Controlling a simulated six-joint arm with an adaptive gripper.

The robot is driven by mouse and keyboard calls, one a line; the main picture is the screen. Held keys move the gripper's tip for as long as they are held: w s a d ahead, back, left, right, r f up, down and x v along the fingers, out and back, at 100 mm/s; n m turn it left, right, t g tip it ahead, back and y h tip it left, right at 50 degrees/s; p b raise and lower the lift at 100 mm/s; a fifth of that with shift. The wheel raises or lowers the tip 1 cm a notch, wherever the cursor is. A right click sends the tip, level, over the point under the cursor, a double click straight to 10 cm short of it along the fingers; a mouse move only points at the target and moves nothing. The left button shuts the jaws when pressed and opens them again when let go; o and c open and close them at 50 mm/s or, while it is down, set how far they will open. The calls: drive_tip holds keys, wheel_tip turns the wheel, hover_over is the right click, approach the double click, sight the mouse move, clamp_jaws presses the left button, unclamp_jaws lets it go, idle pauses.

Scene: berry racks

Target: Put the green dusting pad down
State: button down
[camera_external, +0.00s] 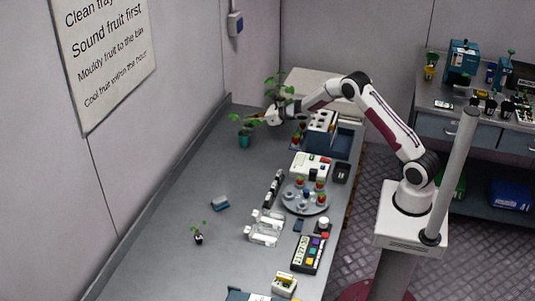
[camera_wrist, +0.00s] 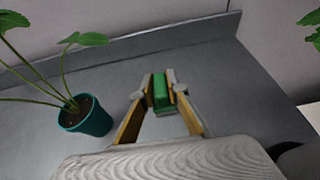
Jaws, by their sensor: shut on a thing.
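The green dusting pad (camera_wrist: 161,93) is a small green block between the two fingertips of my gripper (camera_wrist: 163,97) in the wrist view. My gripper is shut on it. Beyond the pad is grey bench top; I cannot tell how high the pad is above it. In the external view my gripper (camera_external: 271,117) is over the far part of the grey bench (camera_external: 200,170), just right of a plant in a teal pot. The pad cannot be made out there.
The teal pot (camera_wrist: 88,119) with leafy stems stands close on the left in the wrist view, also in the external view (camera_external: 244,141). A blue rack box (camera_external: 319,140) stands right of my gripper.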

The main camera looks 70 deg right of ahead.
drive_tip(key=shift+f, duration=0.3)
drive_tip(key=shift+f, duration=0.1)
drive_tip(key=c, duration=2)
unclamp_jaws()
drive_tip(key=shift+s+r, duration=0.25)
drive_tip(key=shift+v, duration=5.75)
